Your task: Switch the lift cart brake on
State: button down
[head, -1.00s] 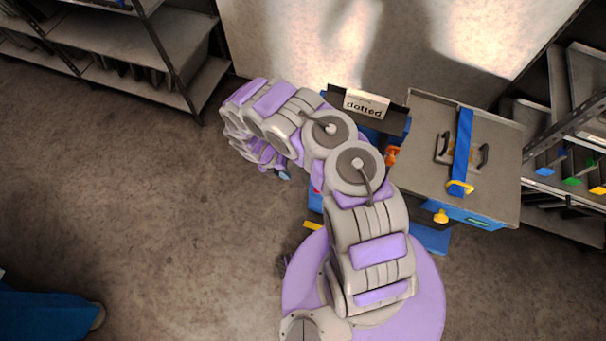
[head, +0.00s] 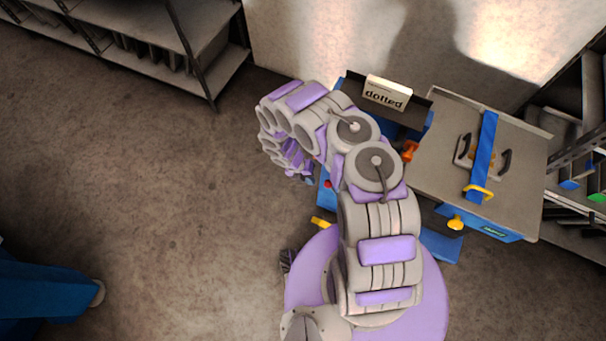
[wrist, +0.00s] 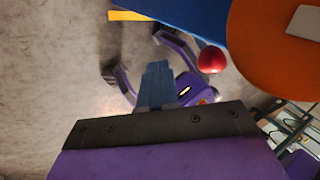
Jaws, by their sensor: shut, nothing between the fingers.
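The lift cart stands right of my arm in the head view, with a grey top (head: 520,190) and a blue side (head: 490,226). A red knob (head: 328,184) shows beside my arm, with a yellow bar (head: 321,222) low down near my base. In the wrist view, the red ball knob (wrist: 211,60) lies right of my gripper (wrist: 158,68), apart from it in the picture. The yellow bar (wrist: 130,15) is at the top left. My gripper's blue fingers are together and empty. I cannot tell which part is the brake, or its state.
A blue strap (head: 482,155) crosses a handled plate on the cart top. An orange knob (head: 409,149) and yellow knob (head: 455,223) are on the cart. Shelves (head: 215,75) stand at left; open floor (head: 150,200) is left.

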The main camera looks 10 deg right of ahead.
jog(key=shift+s+d+r+b, duration=0.15)
jog(key=shift+s+d+r, duration=0.05)
jog(key=shift+d, duration=0.25)
jog(key=shift+s+d+r+b, duration=0.15)
jog(key=shift+s+d, duration=0.1)
jog(key=shift+d, duration=0.2)
jog(key=shift+s+d+r+b, duration=0.15)
jog(key=shift+s+d+r, duration=0.05)
jog(key=shift+d, duration=0.25)
